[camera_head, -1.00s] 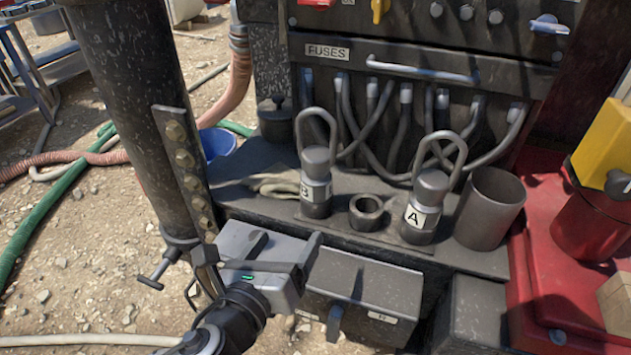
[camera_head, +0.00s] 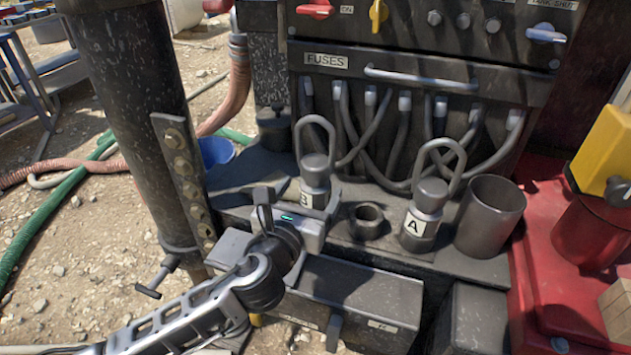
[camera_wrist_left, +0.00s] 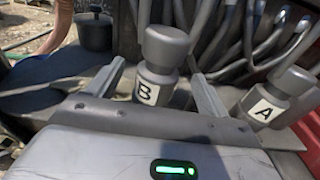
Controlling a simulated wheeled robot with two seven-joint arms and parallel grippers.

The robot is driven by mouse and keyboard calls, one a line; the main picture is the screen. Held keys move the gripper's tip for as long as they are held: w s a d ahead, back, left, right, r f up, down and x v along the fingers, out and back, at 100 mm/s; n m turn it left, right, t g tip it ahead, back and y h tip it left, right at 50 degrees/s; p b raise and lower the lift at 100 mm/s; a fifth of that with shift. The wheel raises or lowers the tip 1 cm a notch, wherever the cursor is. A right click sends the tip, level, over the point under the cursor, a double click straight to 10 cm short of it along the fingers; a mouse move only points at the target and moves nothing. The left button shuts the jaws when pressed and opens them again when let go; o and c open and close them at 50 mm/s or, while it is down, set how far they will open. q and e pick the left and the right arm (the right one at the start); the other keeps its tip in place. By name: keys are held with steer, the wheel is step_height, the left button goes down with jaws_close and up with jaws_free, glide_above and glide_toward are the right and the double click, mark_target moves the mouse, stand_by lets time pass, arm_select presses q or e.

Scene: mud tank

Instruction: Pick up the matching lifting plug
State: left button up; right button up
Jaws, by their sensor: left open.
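Two grey lifting plugs with wire loops stand upright on the dark shelf (camera_head: 385,248). Plug B (camera_head: 315,172) is on the left and plug A (camera_head: 427,212) on the right. My left gripper (camera_head: 305,205) is open at plug B, low on its body. In the left wrist view, plug B (camera_wrist_left: 161,62) stands between the two open fingers, and plug A (camera_wrist_left: 275,100) is to the right, outside them. I cannot tell whether a finger touches plug B; its foot is hidden by the gripper. My right gripper is not in view.
A short ring (camera_head: 367,221) sits between the plugs. An open grey cup (camera_head: 489,216) stands right of plug A. Fuse cables (camera_head: 400,130) hang behind the plugs. A thick dark post (camera_head: 130,100) rises at left. A closed box (camera_head: 358,290) lies below the shelf.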

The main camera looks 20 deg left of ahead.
mark_target(312, 185)
arm_select(q)
steer(key=w, duration=0.4)
steer(key=shift+d+f, duration=0.1)
jaws_close()
steer(key=shift+w+r, duration=0.1)
steer(key=shift+r, duration=0.15)
